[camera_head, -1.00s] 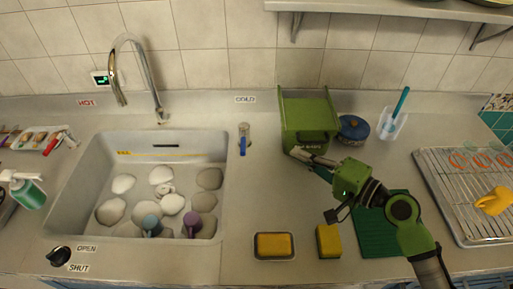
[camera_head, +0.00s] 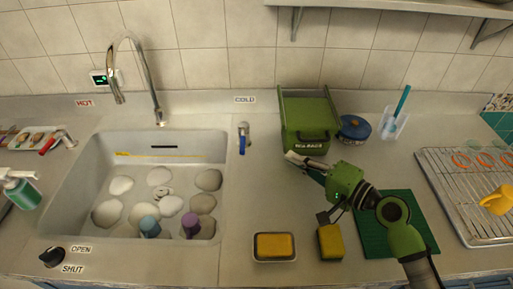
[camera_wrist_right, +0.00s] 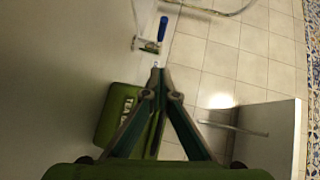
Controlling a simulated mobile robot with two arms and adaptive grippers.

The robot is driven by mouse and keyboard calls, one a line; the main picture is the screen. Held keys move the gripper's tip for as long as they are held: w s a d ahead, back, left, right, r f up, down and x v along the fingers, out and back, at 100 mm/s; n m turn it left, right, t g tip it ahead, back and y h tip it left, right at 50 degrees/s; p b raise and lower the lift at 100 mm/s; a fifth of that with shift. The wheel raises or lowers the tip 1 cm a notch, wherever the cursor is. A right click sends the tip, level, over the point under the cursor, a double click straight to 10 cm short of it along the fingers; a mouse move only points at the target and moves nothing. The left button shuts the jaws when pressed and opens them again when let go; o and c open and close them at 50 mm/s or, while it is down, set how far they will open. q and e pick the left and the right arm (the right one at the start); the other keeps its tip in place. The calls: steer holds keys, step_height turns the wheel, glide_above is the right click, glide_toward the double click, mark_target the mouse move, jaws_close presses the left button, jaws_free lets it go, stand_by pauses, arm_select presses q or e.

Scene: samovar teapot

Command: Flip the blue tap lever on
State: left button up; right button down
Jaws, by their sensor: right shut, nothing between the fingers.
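The blue tap lever (camera_head: 242,143) sits on a small chrome tap behind the sink's right corner, below the COLD label (camera_head: 245,99). In the right wrist view the blue lever (camera_wrist_right: 163,28) stands beyond the fingertips, apart from them. My right gripper (camera_head: 290,155) is shut and empty, in front of the green box and to the right of the tap. Its fingers meet at a point in the wrist view (camera_wrist_right: 156,66). My left gripper is not in view.
A green box (camera_head: 307,112) stands right of the tap, with a blue pot (camera_head: 354,127) beside it. The sink (camera_head: 222,200) holds several pale plates and two cups. A red-handled tap (camera_head: 52,143) is at the left. The counter between tap and gripper is clear.

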steer(key=p, duration=0.2)
glide_toward(243, 138)
steer(key=shift+w+d+f, duration=0.1)
steer(key=shift+w+d, duration=0.15)
steer(key=shift+w, duration=0.35)
steer(key=shift+w+d+f, duration=0.1)
steer(key=shift+w+d, duration=0.2)
steer(key=shift+w, duration=0.25)
steer(key=a, duration=0.3)
steer(key=shift+w+a+f+p, duration=0.2)
steer(key=shift+f+p, duration=0.1)
steer(key=shift+f, duration=0.05)
steer(key=shift+a+f, duration=0.25)
steer(key=shift+a, duration=0.25)
steer(key=shift+s+a, duration=0.1)
steer(key=shift+a, duration=0.1)
